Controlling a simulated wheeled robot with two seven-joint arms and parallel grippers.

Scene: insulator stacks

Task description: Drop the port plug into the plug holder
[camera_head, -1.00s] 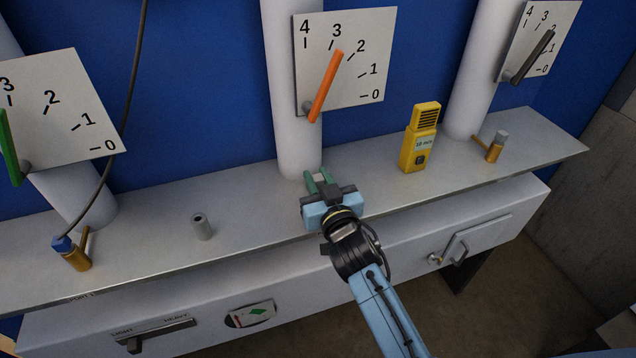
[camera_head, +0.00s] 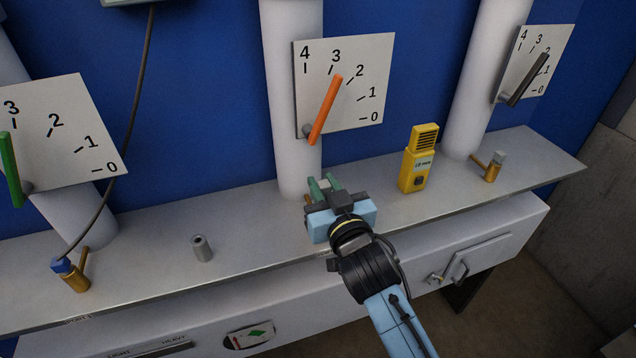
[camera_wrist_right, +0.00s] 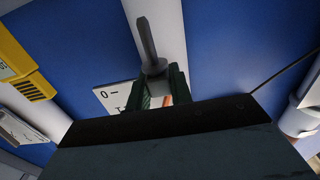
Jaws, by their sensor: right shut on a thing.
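My right gripper (camera_head: 326,187) is over the shelf in front of the middle white pipe, its green fingers pointing toward the wall. In the right wrist view the fingers (camera_wrist_right: 163,88) are shut on the grey port plug (camera_wrist_right: 154,68), whose thin stem sticks out beyond the fingertips. In the head view the plug is mostly hidden by the gripper. A small grey hollow cylinder (camera_head: 202,248), apparently the plug holder, stands upright on the shelf, left of the gripper and apart from it. My left gripper is not in view.
A brass fitting (camera_head: 308,198) shows partly just left of the gripper. A yellow meter (camera_head: 418,160) stands on the shelf (camera_head: 250,225) to the right. Brass ports stand at far left (camera_head: 72,274) and right (camera_head: 491,170). The shelf between gripper and cylinder is clear.

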